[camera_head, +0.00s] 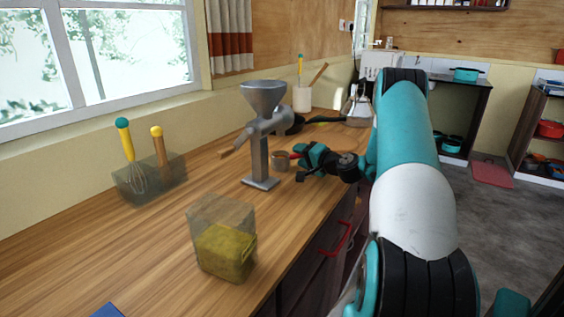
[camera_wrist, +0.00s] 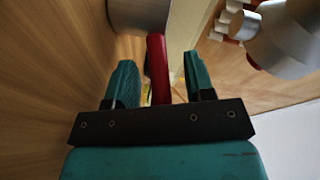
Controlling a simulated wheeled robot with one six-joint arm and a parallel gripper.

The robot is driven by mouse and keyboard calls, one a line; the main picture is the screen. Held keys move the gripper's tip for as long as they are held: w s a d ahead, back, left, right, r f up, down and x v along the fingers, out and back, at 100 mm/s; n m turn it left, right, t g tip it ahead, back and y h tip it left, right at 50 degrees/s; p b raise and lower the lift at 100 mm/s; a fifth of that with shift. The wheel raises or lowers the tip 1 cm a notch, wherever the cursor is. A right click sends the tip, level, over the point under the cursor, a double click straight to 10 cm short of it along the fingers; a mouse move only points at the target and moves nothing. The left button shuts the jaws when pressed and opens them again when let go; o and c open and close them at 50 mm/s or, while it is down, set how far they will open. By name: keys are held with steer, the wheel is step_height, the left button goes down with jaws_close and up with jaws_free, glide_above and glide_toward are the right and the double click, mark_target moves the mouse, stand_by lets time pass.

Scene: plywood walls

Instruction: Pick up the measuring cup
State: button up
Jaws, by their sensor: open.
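The measuring cup (camera_head: 281,161) is a small grey metal cup with a red handle. It is on the wooden counter, just right of the grey grinder's post. In the wrist view the cup's grey body (camera_wrist: 140,14) is at the top edge, partly cut off, and its red handle (camera_wrist: 157,62) points down between the two teal fingers. My gripper (camera_head: 303,163) is open beside the cup, with its fingers on either side of the handle and gaps visible on both sides. The wrist view also shows my gripper (camera_wrist: 159,82). In the head view the gripper hides part of the handle.
The grey grinder (camera_head: 262,140) stands close to the cup. A clear container with yellow contents (camera_head: 222,240) is nearer on the counter. A utensil box (camera_head: 150,180) sits left by the window wall. Dark pans (camera_head: 320,119) lie behind. The left front counter is largely clear.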

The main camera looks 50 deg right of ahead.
steer(key=shift+w, duration=0.2)
jaws_close()
